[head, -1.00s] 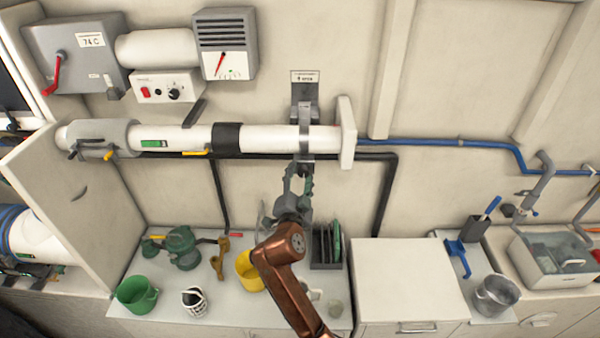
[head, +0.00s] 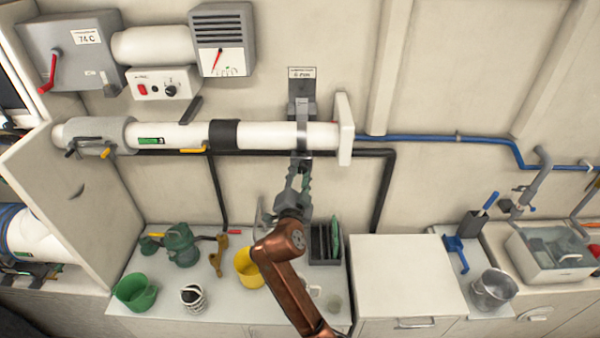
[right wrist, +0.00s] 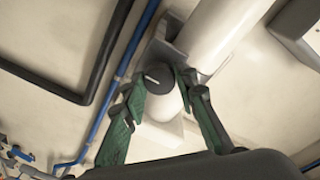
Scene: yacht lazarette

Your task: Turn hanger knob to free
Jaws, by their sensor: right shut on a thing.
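The hanger knob (right wrist: 158,77) is a dark round knob with a short white mark on its face, under the white pipe in the right wrist view. My right gripper (right wrist: 161,82) has its two green-padded fingers on either side of the knob and is shut on it. In the head view my right gripper (head: 300,162) reaches up to the underside of the pipe hanger (head: 303,128); it hides the knob there. A small label plate (head: 302,73) sits above the hanger; its print is too small to read surely. My left gripper is not in view.
The white pipe (head: 260,135) runs along the wall, with a black hose (head: 385,180) below it and a blue pipe (head: 430,139) to the right.

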